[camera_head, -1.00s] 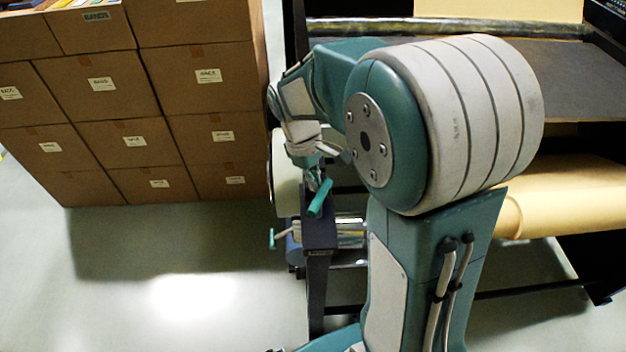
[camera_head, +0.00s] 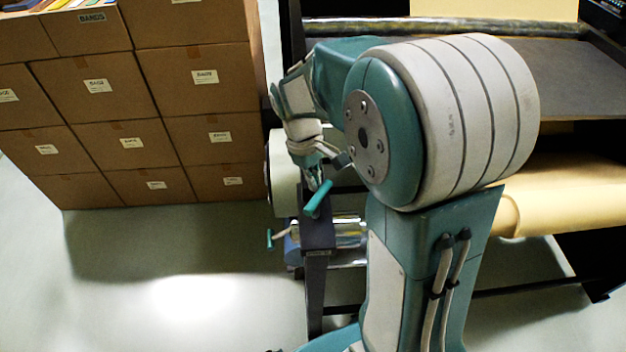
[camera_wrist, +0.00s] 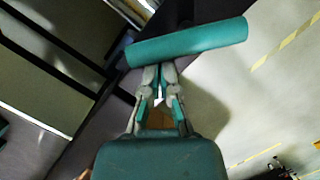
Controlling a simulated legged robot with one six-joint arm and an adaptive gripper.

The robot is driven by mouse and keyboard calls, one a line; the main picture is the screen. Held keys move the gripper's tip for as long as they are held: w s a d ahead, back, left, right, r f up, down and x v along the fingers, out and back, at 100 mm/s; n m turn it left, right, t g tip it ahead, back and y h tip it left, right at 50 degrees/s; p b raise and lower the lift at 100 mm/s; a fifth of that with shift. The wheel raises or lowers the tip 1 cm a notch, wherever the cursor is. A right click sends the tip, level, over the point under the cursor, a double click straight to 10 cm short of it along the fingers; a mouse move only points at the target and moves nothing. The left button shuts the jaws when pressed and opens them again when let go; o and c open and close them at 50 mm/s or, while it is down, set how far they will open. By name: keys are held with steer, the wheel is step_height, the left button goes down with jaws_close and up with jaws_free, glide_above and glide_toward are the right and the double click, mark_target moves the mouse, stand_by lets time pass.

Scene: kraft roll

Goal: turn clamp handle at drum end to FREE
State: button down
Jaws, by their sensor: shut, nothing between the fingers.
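A teal bar handle (camera_head: 318,198) sits at the top of a dark upright post (camera_head: 318,237), tilted in the head view. In the wrist view the same handle (camera_wrist: 187,43) lies across the picture just beyond my fingertips. My gripper (camera_wrist: 159,77) is shut and empty, its tips close to the underside of the bar; I cannot tell whether they touch it. In the head view my gripper (camera_head: 317,176) is just above the handle, partly hidden by my wrist. No FREE marking is legible.
A second, smaller teal grip (camera_head: 270,239) sticks out left of the post, lower down. Stacked cartons (camera_head: 120,110) stand at the left. A brown paper roll (camera_head: 570,195) is on the dark rack at the right. The floor (camera_head: 190,290) at lower left is clear.

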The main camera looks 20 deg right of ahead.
steer(key=shift+s+d+m+y, duration=0.2)
steer(key=shift+d+m+y, duration=0.1)
steer(key=shift+m, duration=0.65)
steer(key=shift+s+d+m+y, duration=0.25)
steer(key=shift+m, duration=0.65)
steer(key=shift+s+d+m+y, duration=0.2)
steer(key=shift+d+m+y, duration=0.1)
steer(key=shift+m, duration=0.65)
stand_by(0.7)
steer(key=shift+s+d, duration=0.1)
stand_by(2.3)
